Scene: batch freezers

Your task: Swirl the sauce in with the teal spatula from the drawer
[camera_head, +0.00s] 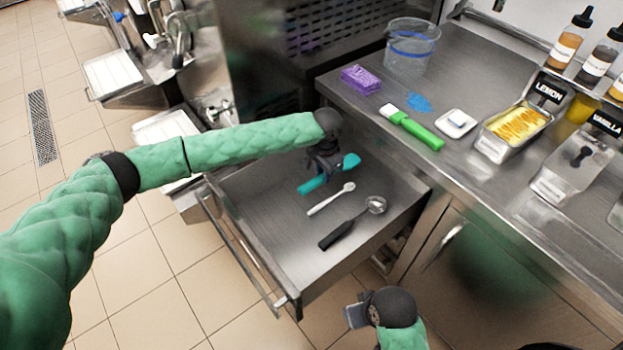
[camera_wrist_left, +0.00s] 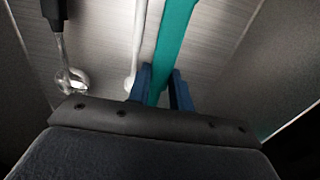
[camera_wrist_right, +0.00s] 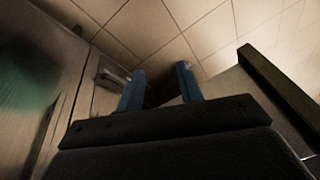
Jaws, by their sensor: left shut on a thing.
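The teal spatula (camera_head: 350,161) lies in the open drawer (camera_head: 255,180), farthest back of the utensils there. My left gripper (camera_head: 323,174) reaches down into the drawer and is shut on the spatula around its middle. In the left wrist view, the spatula (camera_wrist_left: 178,28) runs between the blue fingers (camera_wrist_left: 160,78). The LEMON tub (camera_head: 497,150) on the counter holds yellow contents with orange sauce streaks (camera_head: 517,124). My right gripper (camera_head: 354,313) hangs low in front of the cabinet; its fingers are apart and empty in the right wrist view (camera_wrist_right: 158,75).
A white spoon (camera_head: 330,199) and a black-handled scoop (camera_head: 345,230) lie beside the spatula. On the counter stand a clear bucket (camera_head: 410,50), purple sponge (camera_head: 361,79), green brush (camera_head: 415,130), white dish (camera_head: 457,123), VANILLA tub (camera_head: 570,170) and sauce bottles (camera_head: 570,40).

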